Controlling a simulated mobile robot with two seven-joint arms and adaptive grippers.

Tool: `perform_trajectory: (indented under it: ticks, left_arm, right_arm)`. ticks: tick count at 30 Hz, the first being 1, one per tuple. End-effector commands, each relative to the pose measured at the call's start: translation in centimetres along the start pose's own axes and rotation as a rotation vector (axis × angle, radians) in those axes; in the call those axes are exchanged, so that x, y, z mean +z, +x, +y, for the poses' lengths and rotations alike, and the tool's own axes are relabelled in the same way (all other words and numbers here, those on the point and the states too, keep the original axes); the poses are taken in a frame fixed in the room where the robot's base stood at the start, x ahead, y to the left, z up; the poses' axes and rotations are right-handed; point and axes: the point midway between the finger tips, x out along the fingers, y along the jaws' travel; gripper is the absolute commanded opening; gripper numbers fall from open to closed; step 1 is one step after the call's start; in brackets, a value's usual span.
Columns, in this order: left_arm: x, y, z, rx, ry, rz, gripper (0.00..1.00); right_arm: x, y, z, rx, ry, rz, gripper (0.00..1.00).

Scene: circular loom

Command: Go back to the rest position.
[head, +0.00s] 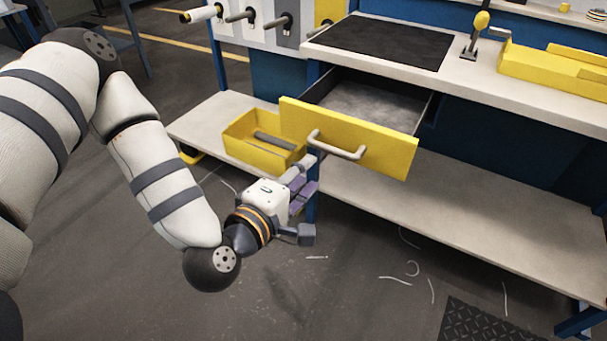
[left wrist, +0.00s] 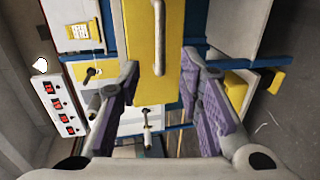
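My left gripper (head: 303,195) is open and empty, below and in front of the pulled-out yellow drawer (head: 370,148). The drawer's grey bar handle (head: 337,145) is just above it in the head view, and I see no contact between them. In the left wrist view, the two purple-padded fingers of the gripper (left wrist: 160,68) stand wide apart. The yellow drawer front (left wrist: 145,55) and its handle (left wrist: 158,38) show beyond and between them. My right gripper is in neither view.
A yellow bin (head: 240,150) sits on the workbench's lower shelf (head: 460,210). The worktop holds a black mat (head: 385,40) and a yellow tray (head: 550,70). Pale scraps (head: 395,280) lie on the floor, which is open in front of the bench. A red-switched strip (left wrist: 60,107) shows in the left wrist view.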

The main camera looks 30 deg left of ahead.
Motion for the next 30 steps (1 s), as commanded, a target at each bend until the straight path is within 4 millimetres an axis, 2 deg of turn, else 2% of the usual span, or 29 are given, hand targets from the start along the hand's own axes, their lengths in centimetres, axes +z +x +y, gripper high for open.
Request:
perform_trajectory:
  ticks: [10,12,14,17,18,20,21,24,25,27,30]
  left_arm:
    - [0.2,0.0,-0.2,-0.008,0.006,-0.006,0.33]
    - [1.1,-0.6,-1.7,-0.065,0.057,-0.046,0.33]
    - [2.8,-2.0,-4.5,-0.174,0.156,-0.124,0.33]
    - [5.7,-7.1,-11.5,-0.435,0.407,-0.335,0.33]
    - [6.2,-9.9,-14.3,-0.543,0.515,-0.432,0.33]
    - [6.2,-14.5,-18.0,-0.698,0.671,-0.579,0.33]
    - [5.6,-17.7,-19.9,-0.795,0.768,-0.677,0.33]
    - [3.4,-25.0,-22.9,-1.002,0.964,-0.898,0.33]
    - [2.6,-26.7,-23.3,-1.052,1.008,-0.954,0.33]
    - [1.0,-30.0,-23.8,-1.146,1.085,-1.058,0.33]
    - [-0.4,-32.6,-24.1,-1.222,1.139,-1.146,0.33]
  right_arm:
    - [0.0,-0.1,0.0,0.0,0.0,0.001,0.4]
    - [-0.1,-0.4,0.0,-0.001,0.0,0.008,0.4]
    - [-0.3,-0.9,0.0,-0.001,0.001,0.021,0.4]
    - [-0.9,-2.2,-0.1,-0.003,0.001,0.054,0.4]
    - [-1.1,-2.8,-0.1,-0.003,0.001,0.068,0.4]
    - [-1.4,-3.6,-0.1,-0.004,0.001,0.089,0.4]
    - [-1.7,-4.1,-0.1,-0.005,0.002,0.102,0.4]
    - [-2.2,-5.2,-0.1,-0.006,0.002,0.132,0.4]
    - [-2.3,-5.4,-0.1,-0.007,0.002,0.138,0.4]
    - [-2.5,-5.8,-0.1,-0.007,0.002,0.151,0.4]
    - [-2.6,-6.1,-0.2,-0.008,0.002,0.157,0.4]
